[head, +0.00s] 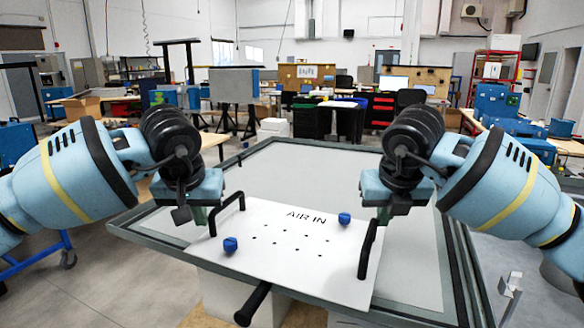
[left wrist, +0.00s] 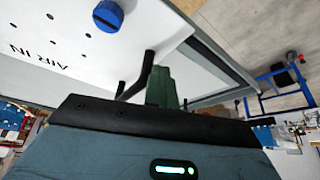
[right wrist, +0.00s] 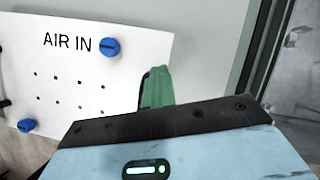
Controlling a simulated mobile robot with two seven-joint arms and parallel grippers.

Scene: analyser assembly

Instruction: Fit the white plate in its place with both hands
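The white plate (head: 290,262), marked AIR IN, has rows of small holes, a blue knob (head: 230,245) near its left side and another (head: 344,218) near the top right. It overlaps the front of the grey frame (head: 160,240); whether it rests there or hangs above is unclear. My left gripper (head: 203,216) is beside its black left handle (head: 228,212); in the left wrist view the handle (left wrist: 136,82) lies against a green finger. My right gripper (head: 385,214) is just by the upper end of the black right handle (head: 369,248). Both fingertip gaps are hidden.
The frame's light grey panel (head: 300,170) is clear behind the plate. A black bar (head: 252,303) sticks out at the front, below the plate's edge. White boxes (head: 215,292) stand under the frame. A blue trolley frame (head: 45,250) is on the left. Benches are far back.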

